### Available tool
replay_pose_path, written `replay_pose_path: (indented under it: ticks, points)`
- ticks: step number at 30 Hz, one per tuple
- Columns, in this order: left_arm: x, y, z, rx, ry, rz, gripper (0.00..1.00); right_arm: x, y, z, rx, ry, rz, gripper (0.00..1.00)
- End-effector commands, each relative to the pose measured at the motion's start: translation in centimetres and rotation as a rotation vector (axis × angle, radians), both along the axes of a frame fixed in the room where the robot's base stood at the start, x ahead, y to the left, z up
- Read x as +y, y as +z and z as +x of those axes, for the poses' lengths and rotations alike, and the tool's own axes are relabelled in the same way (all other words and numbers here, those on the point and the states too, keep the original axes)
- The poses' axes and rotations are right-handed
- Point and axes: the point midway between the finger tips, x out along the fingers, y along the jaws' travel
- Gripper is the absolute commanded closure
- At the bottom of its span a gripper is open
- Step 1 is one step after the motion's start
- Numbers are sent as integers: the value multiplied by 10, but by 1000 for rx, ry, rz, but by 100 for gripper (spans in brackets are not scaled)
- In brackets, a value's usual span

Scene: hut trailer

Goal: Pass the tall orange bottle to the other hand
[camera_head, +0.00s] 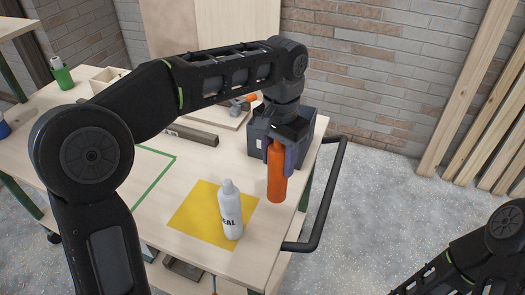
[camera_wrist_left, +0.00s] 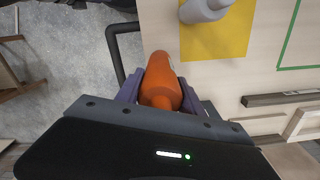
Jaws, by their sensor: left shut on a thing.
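The tall orange bottle (camera_head: 277,178) stands upright near the right edge of the workbench in the head view. My left gripper (camera_head: 279,150) reaches down from above and is shut on its upper part, with a purple finger on each side. In the left wrist view the orange bottle (camera_wrist_left: 161,82) sits between the purple fingers of my left gripper (camera_wrist_left: 160,92). I cannot tell whether its base touches the bench. My right arm shows at the lower right of the head view, but its gripper is out of the picture.
A white bottle (camera_head: 230,212) stands on a yellow square (camera_head: 190,215), left of the orange bottle. A dark box (camera_head: 312,125) is behind my left gripper. A black rail (camera_head: 325,205) runs along the bench's right end. Open floor (camera_head: 385,205) lies beyond it.

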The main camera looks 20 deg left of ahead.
Motion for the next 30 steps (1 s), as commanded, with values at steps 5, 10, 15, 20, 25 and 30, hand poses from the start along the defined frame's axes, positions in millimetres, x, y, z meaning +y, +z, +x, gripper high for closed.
replay_pose_path:
  ticks: [5, 10, 15, 20, 25, 30]
  points:
    - [-27, 14, -17, -4, -138, 2, 100, 0, 0, 0, 0, 0, 0, 64]
    - [-41, 19, -26, -1, -217, 3, 100, 0, 0, 0, 0, 0, 0, 64]
    - [-49, 23, -32, 0, -264, 1, 100, 0, 0, 0, 0, 0, 0, 64]
    - [-52, 26, -34, -1, -285, -1, 100, 0, 0, 0, 0, 0, 0, 64]
    - [-53, 26, -35, -2, -290, -1, 100, 0, 0, 0, 0, 0, 0, 64]
    - [-53, 26, -35, -2, -289, -1, 100, 0, 0, 0, 0, 0, 0, 64]
